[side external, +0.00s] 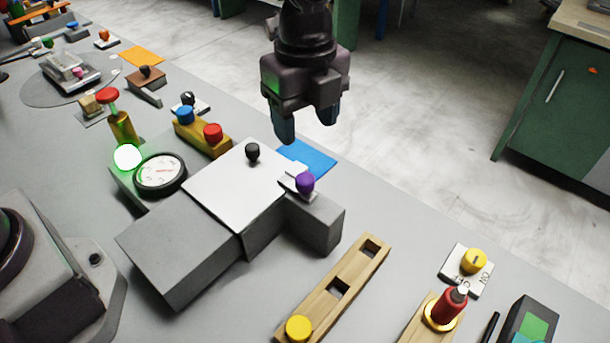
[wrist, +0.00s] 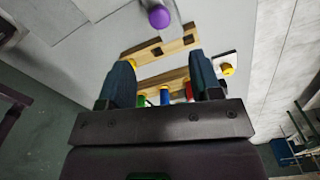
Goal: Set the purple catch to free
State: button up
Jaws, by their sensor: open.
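The purple catch (side external: 305,183) is a round purple knob on a small pale plate, on top of a grey block (side external: 312,225) beside the white-topped press (side external: 235,185). In the wrist view the purple knob (wrist: 159,17) shows at the top, beyond the fingertips. My gripper (side external: 307,130) hangs above the table's far edge, up and behind the catch, apart from it. Its fingers are spread with nothing between them. In the wrist view my gripper (wrist: 160,75) shows both fingers apart. The marking on the catch's plate is too small to read.
A black knob (side external: 252,152) stands on the white top close to the catch. A wooden slotted rail (side external: 313,313) with a yellow knob (side external: 298,328) lies in front. A blue pad (side external: 308,159) lies flat behind. A red-capped post (side external: 451,302) and yellow dial (side external: 474,261) stand at right.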

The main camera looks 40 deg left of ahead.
aim_at(305, 178)
notch_tip(305, 178, down, 12)
jog(key=shift+r, duration=0.15)
dwell(0.3)
grip_shut()
jog(key=shift+d, duration=1.85)
jog(key=shift+r, duration=0.1)
grip_release()
notch_tip(305, 178, up, 13)
